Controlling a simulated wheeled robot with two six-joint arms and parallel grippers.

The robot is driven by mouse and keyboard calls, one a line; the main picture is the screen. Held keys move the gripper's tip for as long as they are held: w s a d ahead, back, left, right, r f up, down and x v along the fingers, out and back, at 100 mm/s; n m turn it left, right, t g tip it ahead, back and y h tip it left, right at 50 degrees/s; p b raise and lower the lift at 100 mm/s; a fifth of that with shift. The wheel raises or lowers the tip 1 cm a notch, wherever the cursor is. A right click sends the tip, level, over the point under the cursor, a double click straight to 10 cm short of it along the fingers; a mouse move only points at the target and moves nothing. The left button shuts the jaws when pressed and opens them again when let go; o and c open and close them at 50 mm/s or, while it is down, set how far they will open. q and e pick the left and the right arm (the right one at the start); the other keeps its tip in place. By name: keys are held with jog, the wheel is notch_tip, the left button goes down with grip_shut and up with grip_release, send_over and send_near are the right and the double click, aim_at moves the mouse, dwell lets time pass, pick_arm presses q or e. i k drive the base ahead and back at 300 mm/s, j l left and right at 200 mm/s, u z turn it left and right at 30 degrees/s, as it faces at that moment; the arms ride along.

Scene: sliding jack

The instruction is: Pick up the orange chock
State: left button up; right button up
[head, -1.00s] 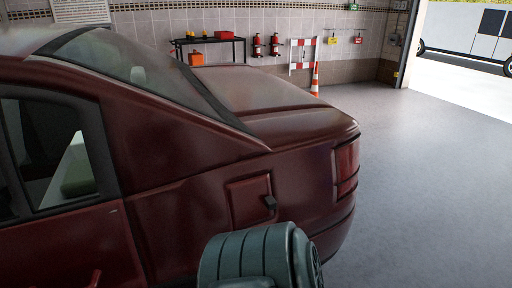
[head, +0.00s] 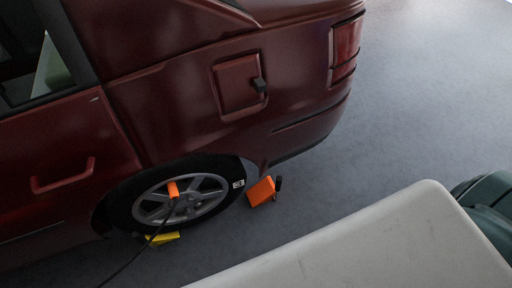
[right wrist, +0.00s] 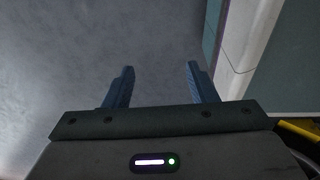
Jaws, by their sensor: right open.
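The orange chock (head: 261,191) sits on the grey floor just right of the car's rear wheel, in the head view. A short black part (head: 278,183) stands at its right side. My right gripper (right wrist: 160,70) shows in the right wrist view with its two blue fingers apart and nothing between them. My left gripper is in neither current view.
The dark red car (head: 190,70) fills the upper left. Its rear wheel (head: 181,199) has an orange piece (head: 173,189) with a black cable in front of it. A yellow object (head: 162,238) lies below the wheel. The floor (head: 415,120) to the right is clear.

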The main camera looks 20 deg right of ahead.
aim_at(265, 191)
jog(key=z, duration=0.9)
jog(key=l, duration=0.3)
jog(key=i+j+u, duration=0.05)
